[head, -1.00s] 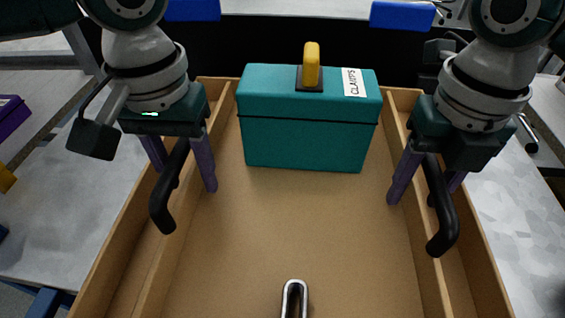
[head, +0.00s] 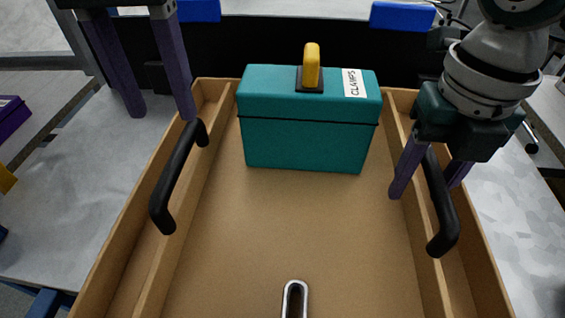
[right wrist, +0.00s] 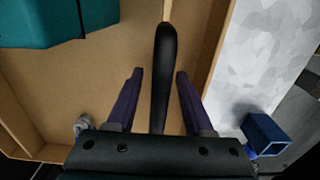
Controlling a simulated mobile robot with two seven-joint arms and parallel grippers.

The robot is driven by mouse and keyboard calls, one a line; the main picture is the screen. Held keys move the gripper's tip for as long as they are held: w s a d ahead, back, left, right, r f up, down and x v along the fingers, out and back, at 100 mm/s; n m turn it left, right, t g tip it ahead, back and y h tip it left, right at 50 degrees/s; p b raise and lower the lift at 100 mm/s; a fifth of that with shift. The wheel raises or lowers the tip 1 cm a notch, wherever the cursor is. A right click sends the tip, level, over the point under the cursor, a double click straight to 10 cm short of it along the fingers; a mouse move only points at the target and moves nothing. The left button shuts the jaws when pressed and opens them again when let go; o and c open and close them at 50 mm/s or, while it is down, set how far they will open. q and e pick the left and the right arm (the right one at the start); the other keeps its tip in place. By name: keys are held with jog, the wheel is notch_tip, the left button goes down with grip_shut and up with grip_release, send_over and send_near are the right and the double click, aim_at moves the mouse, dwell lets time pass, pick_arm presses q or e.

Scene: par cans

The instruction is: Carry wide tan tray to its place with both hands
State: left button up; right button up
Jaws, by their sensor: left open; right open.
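The wide tan tray (head: 290,230) fills the middle of the head view, with a black handle along each side. My left gripper (head: 160,112) is open and raised above the left handle (head: 176,180), apart from it. My right gripper (head: 428,190) is open, with its purple fingers on either side of the right handle (head: 441,215). The right wrist view shows the same handle (right wrist: 162,75) running between the open fingers, with a gap to each finger.
A teal box (head: 306,130) labelled CLAMPS, with a yellow handle, stands at the tray's far end. A metal loop (head: 294,297) lies in the tray near the front. Grey surfaces flank the tray, with a purple box (head: 12,115) at far left.

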notch_tip(320, 180, up, 11)
jog(key=shift+f, duration=0.2)
dwell(0.4)
